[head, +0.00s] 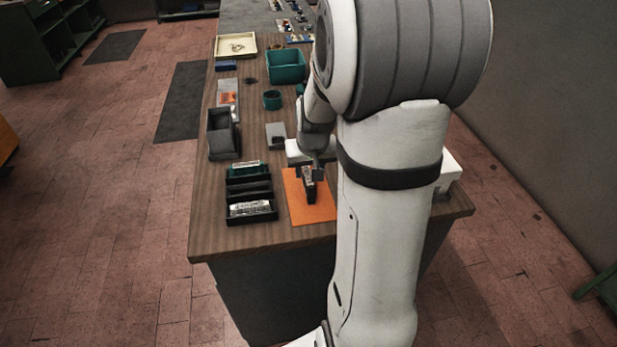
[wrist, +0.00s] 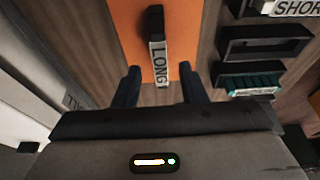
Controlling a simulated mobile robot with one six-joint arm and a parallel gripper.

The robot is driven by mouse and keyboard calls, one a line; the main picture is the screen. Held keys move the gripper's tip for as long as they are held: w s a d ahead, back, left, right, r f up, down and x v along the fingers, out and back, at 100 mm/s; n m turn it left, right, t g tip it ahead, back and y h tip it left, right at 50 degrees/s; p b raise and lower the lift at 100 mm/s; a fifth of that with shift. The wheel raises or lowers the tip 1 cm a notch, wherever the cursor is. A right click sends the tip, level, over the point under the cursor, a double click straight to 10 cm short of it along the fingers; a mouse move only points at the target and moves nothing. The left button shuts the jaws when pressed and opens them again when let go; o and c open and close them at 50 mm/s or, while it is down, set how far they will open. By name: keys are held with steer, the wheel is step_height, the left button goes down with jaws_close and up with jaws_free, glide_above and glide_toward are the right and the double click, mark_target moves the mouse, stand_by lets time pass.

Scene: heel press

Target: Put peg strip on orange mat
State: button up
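A dark strip with a white label reading LONG (wrist: 159,60) lies on the orange mat (wrist: 205,15); I take it as the peg strip. In the head view the strip (head: 309,187) is on the mat (head: 322,209), partly hidden by my gripper (head: 312,170). In the wrist view my gripper (wrist: 159,78) has its two dark fingers apart, one on each side of the label end, with gaps between them and the strip. I cannot tell how high the fingers are above the mat.
A black slotted rack (head: 249,190) stands left of the mat. It holds a piece labelled SHORT (wrist: 292,8) and a teal piece (wrist: 250,84), with an empty slot between. A dark grey bin (head: 222,138), a grey block (head: 276,135) and a teal bin (head: 286,66) stand farther back.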

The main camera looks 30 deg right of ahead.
steer(key=v, duration=0.5)
steer(key=shift+s+a+r, duration=0.15)
steer(key=shift+r, duration=0.15)
steer(key=s+a+r+n+y, duration=0.1)
steer(key=s+a+r+n, duration=0.2)
steer(key=s+a, duration=0.9)
steer(key=s+r, duration=0.1)
steer(key=s, duration=0.2)
steer(key=shift+s+a+r, duration=0.35)
steer(key=shift+s, duration=0.05)
